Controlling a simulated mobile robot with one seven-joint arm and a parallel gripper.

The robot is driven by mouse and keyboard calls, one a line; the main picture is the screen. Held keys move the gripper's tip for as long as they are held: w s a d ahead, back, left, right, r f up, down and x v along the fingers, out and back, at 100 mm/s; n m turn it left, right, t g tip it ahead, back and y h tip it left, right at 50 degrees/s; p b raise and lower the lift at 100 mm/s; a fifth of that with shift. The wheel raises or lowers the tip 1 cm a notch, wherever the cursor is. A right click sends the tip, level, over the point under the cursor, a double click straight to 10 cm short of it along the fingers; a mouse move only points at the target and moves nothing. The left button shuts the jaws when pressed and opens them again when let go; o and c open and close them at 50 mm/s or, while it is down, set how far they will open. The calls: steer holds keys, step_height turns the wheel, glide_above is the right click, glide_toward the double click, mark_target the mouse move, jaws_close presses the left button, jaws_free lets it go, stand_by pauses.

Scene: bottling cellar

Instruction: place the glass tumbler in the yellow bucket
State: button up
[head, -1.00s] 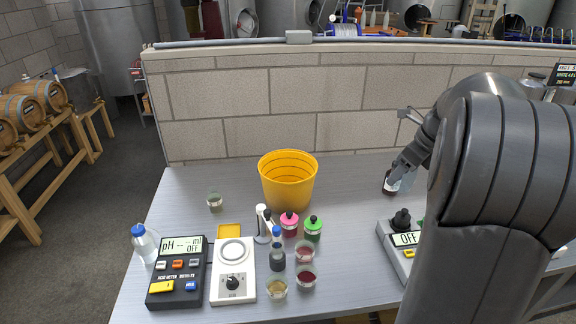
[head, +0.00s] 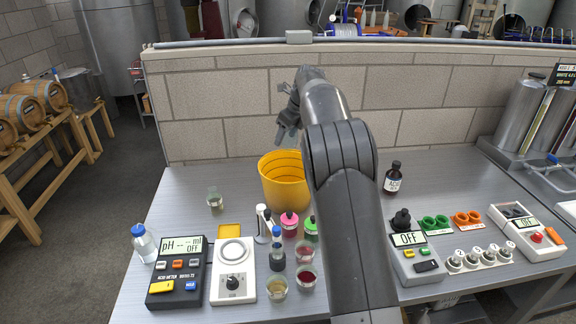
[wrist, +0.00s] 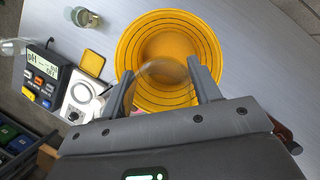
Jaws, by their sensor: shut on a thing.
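The yellow bucket (head: 284,190) stands upright on the grey bench, left of the middle; its open mouth also shows in the wrist view (wrist: 208,28). My gripper (head: 285,130) is above the bucket, pointing down. In the wrist view, my gripper (wrist: 161,72) is shut on a clear, see-through glass tumbler (wrist: 163,70), held over the bucket's opening. The tumbler's rim shows faintly between the fingers; its lower part is hard to make out. In the head view the tumbler is not clear.
A small glass with pale liquid (head: 215,201) stands left of the bucket. Dye bottles, sample cups and a pH meter (head: 176,278) are in front. A brown bottle (head: 392,178) stands to the right. A block wall (head: 240,100) rises behind.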

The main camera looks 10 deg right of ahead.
step_height(320, 180, down, 21)
steer(key=shift+a+f, duration=0.1)
steer(key=shift+f, duration=0.05)
stand_by(0.5)
steer(key=shift+f, duration=0.15)
steer(key=o, duration=1)
steer(key=shift+o, duration=0.2)
